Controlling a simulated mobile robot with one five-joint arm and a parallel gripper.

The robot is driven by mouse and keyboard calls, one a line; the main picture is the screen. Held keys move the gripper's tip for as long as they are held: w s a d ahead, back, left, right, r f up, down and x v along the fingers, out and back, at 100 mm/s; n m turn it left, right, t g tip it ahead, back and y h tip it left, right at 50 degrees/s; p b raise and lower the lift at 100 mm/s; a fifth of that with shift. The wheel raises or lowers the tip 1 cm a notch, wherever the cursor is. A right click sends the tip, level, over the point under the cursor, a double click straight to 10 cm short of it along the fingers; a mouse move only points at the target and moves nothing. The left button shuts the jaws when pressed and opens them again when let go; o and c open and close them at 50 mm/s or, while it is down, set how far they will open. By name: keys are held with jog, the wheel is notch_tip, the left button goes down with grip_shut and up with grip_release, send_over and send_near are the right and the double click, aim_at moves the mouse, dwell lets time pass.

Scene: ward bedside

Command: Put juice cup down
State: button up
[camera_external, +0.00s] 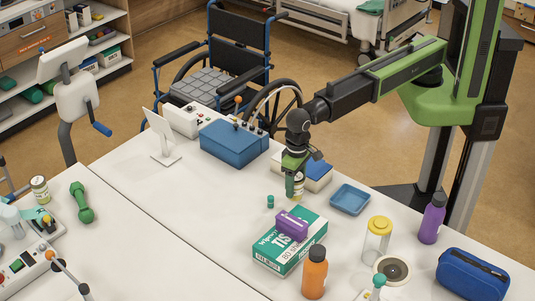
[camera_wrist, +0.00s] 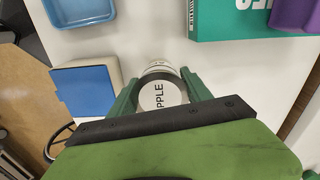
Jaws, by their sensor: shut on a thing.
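The juice cup (camera_wrist: 161,96) is a small white cup whose pale round lid reads "APPLE" in the wrist view. The two green fingers of my gripper (camera_wrist: 160,84) are shut on it, one on each side. In the external view my gripper (camera_external: 294,188) points down over the white table (camera_external: 205,215), and the cup (camera_external: 299,185) is partly hidden by the fingers. The cup is at or just above the table top; I cannot tell whether its base touches.
A blue tray (camera_external: 350,199) lies to the right of my gripper. A small teal item (camera_external: 270,201) is close on the left. A blue-topped block (camera_external: 318,171) stands behind.

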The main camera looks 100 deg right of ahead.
aim_at(295, 192)
notch_tip(295, 192, down, 4)
jog(key=shift+r+b, duration=0.2)
jog(key=shift+b, duration=0.95)
jog(key=shift+r, duration=0.3)
jog(key=shift+f, duration=0.25)
jog(key=o, duration=1.6)
jog(key=shift+c, duration=0.2)
jog(key=shift+r, duration=0.1)
notch_tip(295, 192, up, 12)
jog(key=p, duration=1.2)
jog(key=shift+r+p, duration=0.25)
jog(key=shift+p, duration=0.1)
jog(key=shift+f, duration=0.1)
jog(key=shift+d, duration=0.1)
